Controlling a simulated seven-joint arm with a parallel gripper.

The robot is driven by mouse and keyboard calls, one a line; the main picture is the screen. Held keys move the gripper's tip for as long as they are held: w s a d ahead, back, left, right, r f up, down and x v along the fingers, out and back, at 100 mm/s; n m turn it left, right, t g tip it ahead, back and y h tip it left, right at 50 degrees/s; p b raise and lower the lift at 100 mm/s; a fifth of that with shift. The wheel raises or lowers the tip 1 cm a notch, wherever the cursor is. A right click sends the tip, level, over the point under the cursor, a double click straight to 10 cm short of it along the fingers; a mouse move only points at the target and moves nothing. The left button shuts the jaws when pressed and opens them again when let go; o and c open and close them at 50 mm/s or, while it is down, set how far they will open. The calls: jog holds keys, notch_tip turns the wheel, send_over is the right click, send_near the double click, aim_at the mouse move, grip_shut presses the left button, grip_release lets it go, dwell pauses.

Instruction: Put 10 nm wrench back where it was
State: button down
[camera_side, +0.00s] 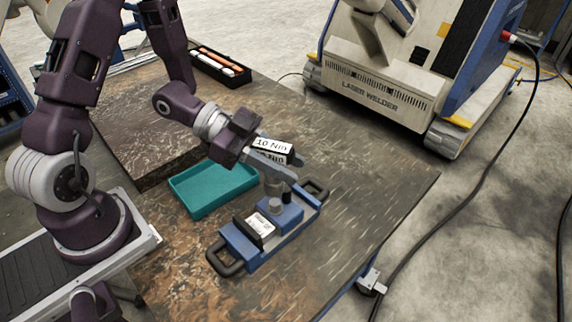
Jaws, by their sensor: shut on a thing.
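My gripper (277,163) is shut on the 10 Nm wrench (272,148), which carries white labels reading "10 Nm". The wrench is held above the far part of a blue fixture (286,228) with black handles at both ends. A grey cylindrical piece (274,184) shows under the gripper, above the blue block; I cannot tell whether it touches the fixture. Part of the wrench is hidden by the gripper fingers.
An empty teal tray (190,205) lies left of the fixture. A black case (222,70) with orange and white items stands at the table's back. The table (385,190) is clear on the right. A laser welder (400,85) stands behind it on the floor.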

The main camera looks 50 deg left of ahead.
jog(key=shift+w, duration=0.1)
jog(key=w+a+f+n+t+y, duration=0.3)
jog(key=w+a+n+t+y, duration=0.4)
jog(key=w+a+n+y, duration=0.7)
jog(key=a+f, duration=0.1)
jog(key=f, duration=0.2)
jog(key=w+a+f+m+h, duration=0.1)
jog(key=f, duration=0.2)
jog(key=w+a+f+h, duration=0.1)
jog(key=f, duration=0.3)
jog(key=shift+w+a+f, duration=0.1)
jog(key=shift+w+a, duration=0.15)
jog(key=shift+a, duration=0.05)
jog(key=shift+f, duration=0.15)
jog(key=c, duration=1.1)
grip_release()
jog(key=shift+f, duration=0.15)
jog(key=shift+o, duration=0.2)
